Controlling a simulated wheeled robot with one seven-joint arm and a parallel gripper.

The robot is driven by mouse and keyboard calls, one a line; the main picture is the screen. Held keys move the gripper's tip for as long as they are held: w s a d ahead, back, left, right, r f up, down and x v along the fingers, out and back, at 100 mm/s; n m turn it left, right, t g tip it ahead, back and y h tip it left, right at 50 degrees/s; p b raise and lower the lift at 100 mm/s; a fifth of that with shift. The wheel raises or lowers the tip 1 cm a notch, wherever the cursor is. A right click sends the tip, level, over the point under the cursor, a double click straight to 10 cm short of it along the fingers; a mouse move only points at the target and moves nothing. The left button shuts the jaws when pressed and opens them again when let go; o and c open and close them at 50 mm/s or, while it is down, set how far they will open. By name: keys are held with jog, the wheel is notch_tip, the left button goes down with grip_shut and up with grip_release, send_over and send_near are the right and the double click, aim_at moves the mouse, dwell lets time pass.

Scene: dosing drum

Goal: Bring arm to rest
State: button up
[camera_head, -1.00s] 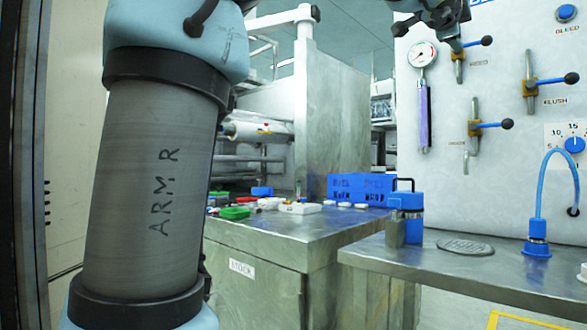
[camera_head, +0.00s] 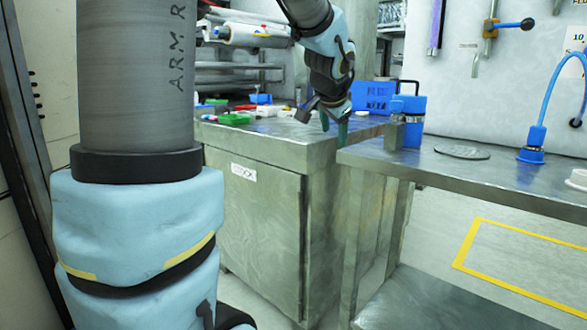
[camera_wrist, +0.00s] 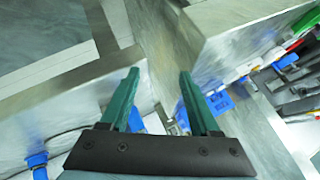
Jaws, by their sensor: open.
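My gripper (camera_head: 334,122) shows in the head view in front of the stock bench's right corner, with its fingers pointing down. In the wrist view its two green fingers (camera_wrist: 160,95) are apart with nothing between them. My arm, marked ARM R, fills the left of the head view and bends over at the top. Part of the arm between the top edge and the wrist is out of the picture.
The stock bench (camera_head: 250,205) carries small parts, a green tray (camera_head: 234,119) and a blue crate (camera_head: 373,96). Yellow lines (camera_head: 500,232) mark open floor.

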jog(key=s+a+f+n+g+y, duration=0.2)
jog(key=s+a+f+n+g, duration=0.65)
jog(key=s+a+f, duration=1)
notch_tip(320, 180, up, 21)
jog(key=d+n+t+p, duration=0.1)
jog(key=d+p, duration=0.1)
jog(key=p, duration=2)
jog(key=shift+s+n+p, duration=0.3)
jog(key=shift+n+p, duration=0.05)
jog(key=shift+p, duration=0.05)
jog(key=shift+d+f+t, duration=0.1)
jog(key=shift+t, duration=0.15)
